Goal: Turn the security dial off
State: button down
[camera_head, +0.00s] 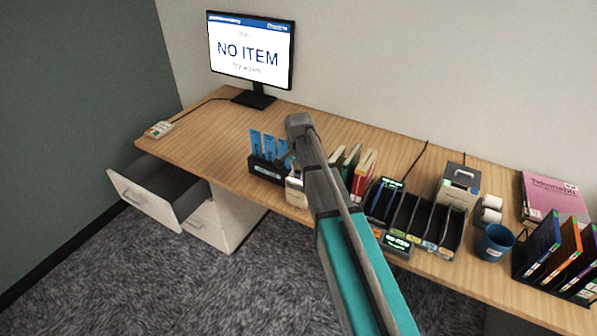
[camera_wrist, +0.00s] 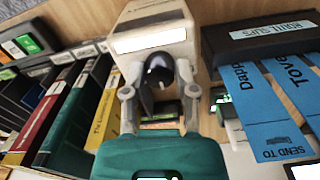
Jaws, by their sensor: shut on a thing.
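The security dial is a dark knob (camera_wrist: 157,70) with a pale mark, on the front of a pale grey box (camera_wrist: 150,35) in the wrist view. My gripper (camera_wrist: 158,84) is shut on the knob, one grey finger on each side of it. The fingers hide part of the knob, and I cannot read its setting. In the head view, part of a pale box (camera_head: 295,192) shows between the blue slips and the books. There my arm hides the knob and the gripper.
Blue slips (camera_wrist: 275,110) in a black holder (camera_wrist: 262,40) stand close on the right in the wrist view; books (camera_wrist: 85,110) stand close on the left. In the head view, a monitor (camera_head: 250,50) reads "NO ITEM", and a drawer (camera_head: 150,207) stands open below the desk (camera_head: 215,130).

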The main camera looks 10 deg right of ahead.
jog(key=shift+n, duration=0.3)
jog(key=n, duration=1)
dwell(0.4)
jog(key=shift+s+n, duration=0.1)
jog(key=shift+n, duration=0.2)
jog(key=shift+c, duration=2)
grip_release()
jog(key=shift+m, duration=0.4)
